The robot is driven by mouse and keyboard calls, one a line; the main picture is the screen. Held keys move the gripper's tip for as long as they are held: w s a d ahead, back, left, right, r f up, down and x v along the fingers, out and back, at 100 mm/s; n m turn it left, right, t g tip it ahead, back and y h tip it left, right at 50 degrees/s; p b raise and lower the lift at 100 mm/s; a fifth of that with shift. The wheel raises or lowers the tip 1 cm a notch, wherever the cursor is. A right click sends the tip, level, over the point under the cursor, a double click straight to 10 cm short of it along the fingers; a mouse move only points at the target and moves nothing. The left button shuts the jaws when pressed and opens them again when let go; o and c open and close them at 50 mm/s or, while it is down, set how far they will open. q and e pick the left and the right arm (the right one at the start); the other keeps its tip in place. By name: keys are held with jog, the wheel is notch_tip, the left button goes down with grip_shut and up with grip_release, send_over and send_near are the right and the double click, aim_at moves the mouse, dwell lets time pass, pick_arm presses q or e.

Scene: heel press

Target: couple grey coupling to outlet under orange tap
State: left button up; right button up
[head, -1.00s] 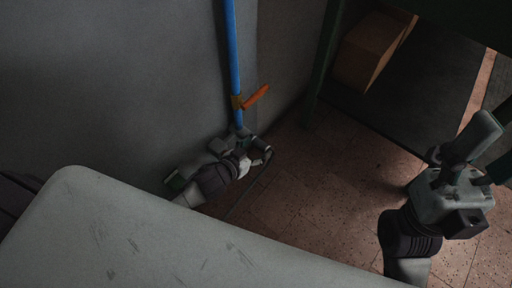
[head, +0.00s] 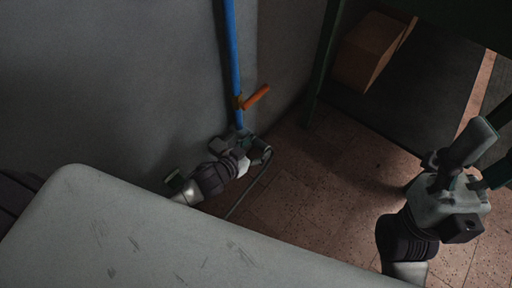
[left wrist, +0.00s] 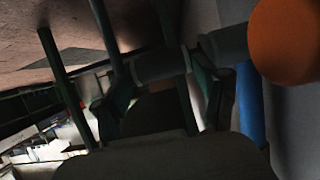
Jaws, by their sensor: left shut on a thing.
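The orange tap (head: 256,97) sits on a blue pipe (head: 233,50) along the grey wall. It is large at the top right of the left wrist view (left wrist: 288,40). My left gripper (head: 258,148) is just below the tap at the pipe's lower end. In the left wrist view its fingers are shut around the grey coupling (left wrist: 160,66). The outlet (left wrist: 226,43) is a dark grey stub to the right of the coupling, roughly in line with it. Their ends are very close; I cannot tell whether they touch. My right gripper (head: 482,150) is at the right, away from the pipe; its fingers are unclear.
A thin hose (head: 250,188) hangs from near my left gripper toward the floor. A cardboard box (head: 368,50) stands behind a dark green post (head: 322,65). The reddish tiled floor (head: 320,175) is clear between my arms.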

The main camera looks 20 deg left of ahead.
pick_arm(q)
jog(key=o, duration=1.2)
jog(key=shift+w+a+y, duration=0.15)
jog(key=shift+w+a, duration=0.15)
jog(key=shift+a, duration=0.3)
jog(key=shift+w+a+y, duration=0.15)
jog(key=shift+w+a, duration=0.1)
jog(key=shift+a, duration=0.3)
jog(key=o, duration=0.3)
jog(key=shift+w+f, duration=0.1)
jog(key=shift+o, duration=0.6)
jog(key=shift+s+a, duration=0.15)
jog(key=shift+s, duration=0.05)
